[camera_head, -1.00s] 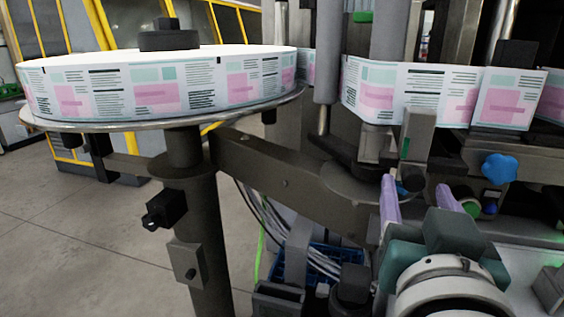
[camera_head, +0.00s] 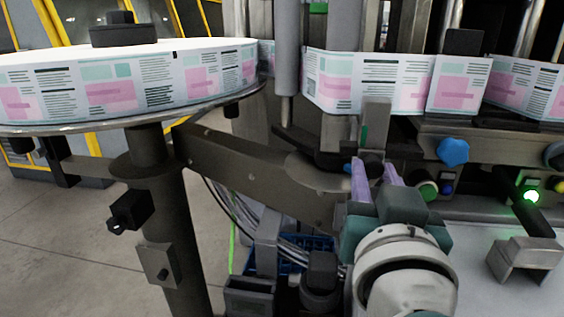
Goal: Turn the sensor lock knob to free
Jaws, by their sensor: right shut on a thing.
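The sensor lock knob (camera_head: 373,164) is a small dark knob below the upright grey sensor block (camera_head: 377,122), which has a green strip. My right gripper (camera_head: 374,172) comes from below with its two purple fingers on either side of the knob, shut on it. The fingers and the teal-grey gripper body hide the knob's lower part, so its turned position cannot be read. My left gripper is not in view.
A label reel (camera_head: 130,82) lies on a round plate at left. Its label web (camera_head: 370,82) runs behind the sensor. A blue star knob (camera_head: 453,152), a green button (camera_head: 428,190) and a lit green button (camera_head: 531,196) are to the right. A grey bracket (camera_head: 524,256) stands on the pale surface.

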